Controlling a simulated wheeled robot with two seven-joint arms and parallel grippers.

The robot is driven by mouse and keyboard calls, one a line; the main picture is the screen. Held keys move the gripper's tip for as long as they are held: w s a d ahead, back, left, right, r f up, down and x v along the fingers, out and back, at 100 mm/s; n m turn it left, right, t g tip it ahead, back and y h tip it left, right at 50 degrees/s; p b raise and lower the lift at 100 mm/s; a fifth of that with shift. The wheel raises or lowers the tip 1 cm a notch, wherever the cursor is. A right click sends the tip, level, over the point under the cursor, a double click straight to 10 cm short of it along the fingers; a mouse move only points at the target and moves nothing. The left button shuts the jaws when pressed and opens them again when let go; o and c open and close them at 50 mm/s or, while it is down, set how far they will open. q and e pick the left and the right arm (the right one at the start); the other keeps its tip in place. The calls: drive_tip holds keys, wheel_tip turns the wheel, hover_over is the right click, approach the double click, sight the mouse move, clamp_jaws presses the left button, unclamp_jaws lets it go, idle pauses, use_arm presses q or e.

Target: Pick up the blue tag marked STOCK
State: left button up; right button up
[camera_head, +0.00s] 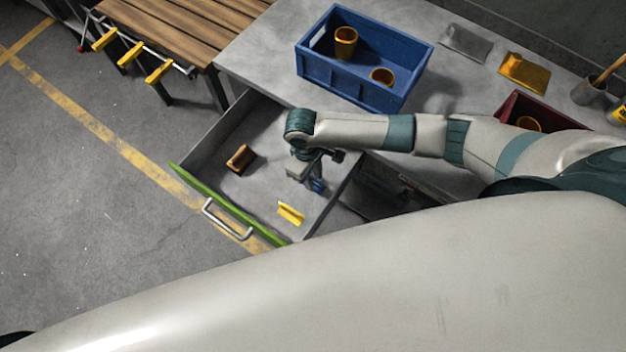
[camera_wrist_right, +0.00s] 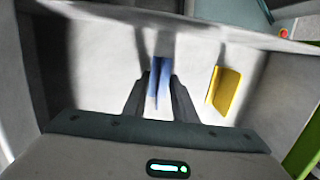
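The blue tag (camera_wrist_right: 160,80) stands in the open drawer, between the two fingers of my right gripper (camera_wrist_right: 159,82) in the wrist view. The fingers are apart, one on each side of it; I see no clear grip on it. In the head view my right gripper (camera_head: 312,182) points down into the drawer, and a bit of the blue tag (camera_head: 318,186) shows beside the fingers. No lettering is readable. My left gripper is not in view.
A yellow tag (camera_wrist_right: 226,90) stands right of the blue one; it also shows in the head view (camera_head: 290,213). A brown block (camera_head: 240,158) lies in the drawer (camera_head: 200,139), which has a green front. A blue crate (camera_head: 330,80) stands on the worktop above.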

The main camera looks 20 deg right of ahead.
clamp_jaws()
drive_tip(key=shift+r, duration=0.15)
wheel_tip(320, 180, up, 10)
drive_tip(key=shift+f+b, duration=0.15)
drive_tip(key=shift+b, duration=0.5)
